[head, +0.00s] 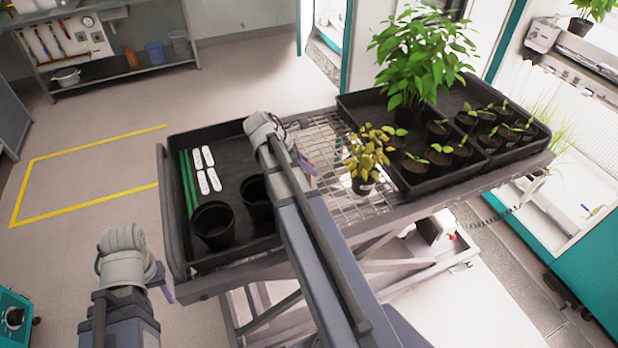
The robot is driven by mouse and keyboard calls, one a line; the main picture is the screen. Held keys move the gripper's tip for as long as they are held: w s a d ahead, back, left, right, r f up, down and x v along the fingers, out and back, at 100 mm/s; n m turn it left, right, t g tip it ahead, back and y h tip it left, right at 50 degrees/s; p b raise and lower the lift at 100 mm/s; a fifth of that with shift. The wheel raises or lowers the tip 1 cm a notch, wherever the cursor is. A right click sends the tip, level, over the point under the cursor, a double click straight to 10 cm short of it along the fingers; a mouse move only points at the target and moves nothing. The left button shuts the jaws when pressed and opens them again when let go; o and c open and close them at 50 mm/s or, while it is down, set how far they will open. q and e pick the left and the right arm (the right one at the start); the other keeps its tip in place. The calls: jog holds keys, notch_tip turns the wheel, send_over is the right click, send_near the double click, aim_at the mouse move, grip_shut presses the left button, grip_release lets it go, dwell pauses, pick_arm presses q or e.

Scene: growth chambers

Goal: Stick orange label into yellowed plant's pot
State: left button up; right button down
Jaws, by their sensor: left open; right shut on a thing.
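The yellowed plant (368,148) stands in a small dark pot (363,186) on the wire mesh part of the bench, in the head view. My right gripper (306,166) is mostly hidden behind its own arm, left of the yellowed plant and apart from it. It is shut on a thin thing, of which only a small reddish-orange bit shows; this looks like the orange label (312,181). My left gripper (163,290) is open and low, off the bench's left front corner, mostly hidden by its wrist.
A black tray (225,150) on the left holds white labels (208,170), green stakes (188,183) and empty black pots (213,225). Trays on the right hold a large leafy green plant (415,55) and several seedlings (440,155). Bare mesh (335,145) lies between.

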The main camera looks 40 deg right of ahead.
aim_at(309, 161)
jog(key=shift+r+p, duration=1.65)
jog(key=shift+r, duration=0.25)
jog(key=shift+s+f, duration=0.1)
jog(key=shift+f, duration=0.05)
